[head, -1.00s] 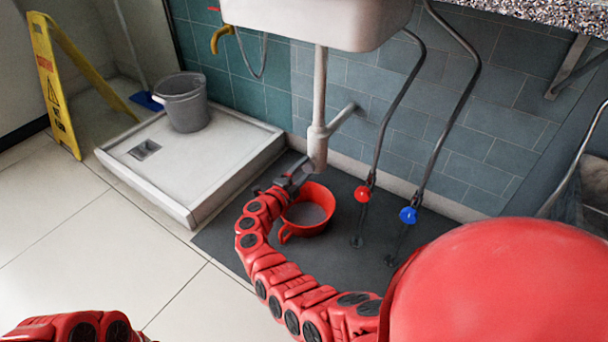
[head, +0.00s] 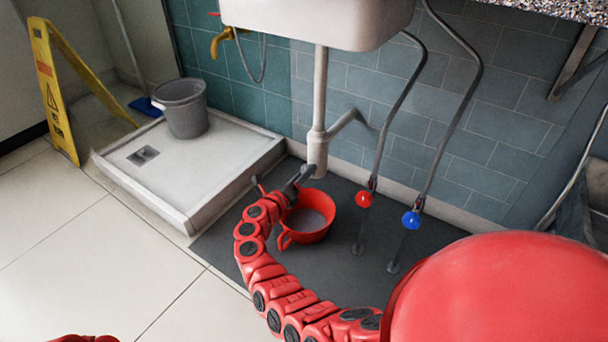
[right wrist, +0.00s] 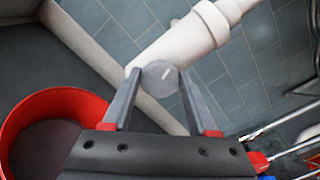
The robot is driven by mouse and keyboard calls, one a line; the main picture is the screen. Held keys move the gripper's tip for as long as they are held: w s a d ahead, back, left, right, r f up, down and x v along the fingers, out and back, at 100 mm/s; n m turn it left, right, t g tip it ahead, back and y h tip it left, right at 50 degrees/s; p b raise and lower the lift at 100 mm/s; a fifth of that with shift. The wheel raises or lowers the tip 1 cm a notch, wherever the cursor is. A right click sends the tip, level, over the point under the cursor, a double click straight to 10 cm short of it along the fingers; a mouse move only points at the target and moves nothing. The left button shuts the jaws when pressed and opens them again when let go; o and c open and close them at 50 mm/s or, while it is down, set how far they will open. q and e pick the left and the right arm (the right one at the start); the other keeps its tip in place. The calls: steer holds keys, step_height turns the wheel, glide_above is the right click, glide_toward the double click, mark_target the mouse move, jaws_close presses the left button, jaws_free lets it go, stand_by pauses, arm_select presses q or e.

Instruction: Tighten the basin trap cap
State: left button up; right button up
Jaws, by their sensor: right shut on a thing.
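The white basin trap (head: 317,150) hangs upright under the basin (head: 318,22), with a side pipe running to the wall. It also shows in the right wrist view (right wrist: 180,42). The trap cap (right wrist: 160,77) is a grey disc with a pale mark at the trap's lower end. My right gripper (head: 304,174) is at the bottom of the trap. In the right wrist view my right gripper (right wrist: 160,80) is shut on the cap, one finger on each side. Only a bit of my left arm shows at the bottom left; its gripper is out of view.
A red bucket (head: 307,218) stands on the dark mat (head: 345,265) below the trap. Hoses with a red valve knob (head: 364,199) and a blue one (head: 411,219) are to the right. A shower tray (head: 190,184) with a grey bucket (head: 184,108) is to the left.

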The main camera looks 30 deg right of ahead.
steer(key=shift+m, duration=1.9)
steer(key=o, duration=1.3)
steer(key=shift+o, duration=0.2)
steer(key=shift+s+a, duration=0.1)
arm_select(q)
steer(key=r+t+y+p, duration=0.1)
steer(key=t+p, duration=0.1)
steer(key=r+t+p, duration=0.2)
steer(key=w+a+r+t+y+p, duration=0.1)
steer(key=r+t+p, duration=0.1)
steer(key=shift+w+m+y, duration=0.1)
steer(key=shift+m+y, duration=0.2)
arm_select(e)
steer(key=v, duration=1.7)
